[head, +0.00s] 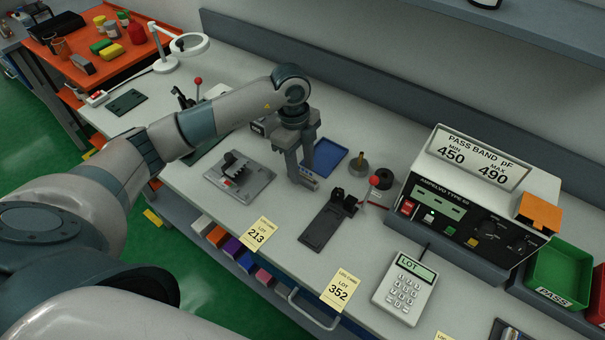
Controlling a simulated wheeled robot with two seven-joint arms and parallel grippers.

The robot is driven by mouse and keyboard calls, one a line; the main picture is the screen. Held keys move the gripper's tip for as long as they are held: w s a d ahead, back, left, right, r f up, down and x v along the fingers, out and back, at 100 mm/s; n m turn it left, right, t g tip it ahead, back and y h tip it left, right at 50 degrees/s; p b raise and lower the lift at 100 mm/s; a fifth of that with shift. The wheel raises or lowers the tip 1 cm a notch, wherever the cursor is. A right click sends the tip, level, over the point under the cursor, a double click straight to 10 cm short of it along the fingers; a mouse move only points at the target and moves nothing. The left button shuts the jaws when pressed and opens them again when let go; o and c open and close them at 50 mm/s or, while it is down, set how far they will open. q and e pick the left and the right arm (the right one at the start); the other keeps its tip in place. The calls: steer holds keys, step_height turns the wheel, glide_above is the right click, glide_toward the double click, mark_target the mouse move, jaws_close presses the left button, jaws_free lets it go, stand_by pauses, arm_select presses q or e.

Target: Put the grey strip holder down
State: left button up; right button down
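My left gripper (303,168) reaches in from the left and points down over the middle of the bench. A small grey piece with small markings, which looks like the grey strip holder (310,182), is at its fingertips, and the fingers appear closed on it. The fingers hide part of it. I cannot tell whether its underside touches the bench. My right gripper is not in view.
A grey plate with a black fixture (256,187) lies left of the gripper. A blue tray (328,157) is just behind it, and a dark plate with a clamp (323,228) in front. A tester (466,205), keypad (405,287) and green bin (557,278) stand at right.

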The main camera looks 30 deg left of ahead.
mark_target(303, 169)
arm_select(q)
steer(key=shift+d+f, duration=0.15)
steer(key=shift+f, duration=0.6)
steer(key=shift+c, duration=0.6)
jaws_close()
steer(key=shift+r, duration=0.1)
steer(key=shift+r, duration=0.5)
step_height(303, 169, up, 8)
steer(key=b, duration=0.3)
steer(key=shift+w+f, duration=0.1)
steer(key=shift+f, duration=0.15)
steer(key=shift+r, duration=0.7)
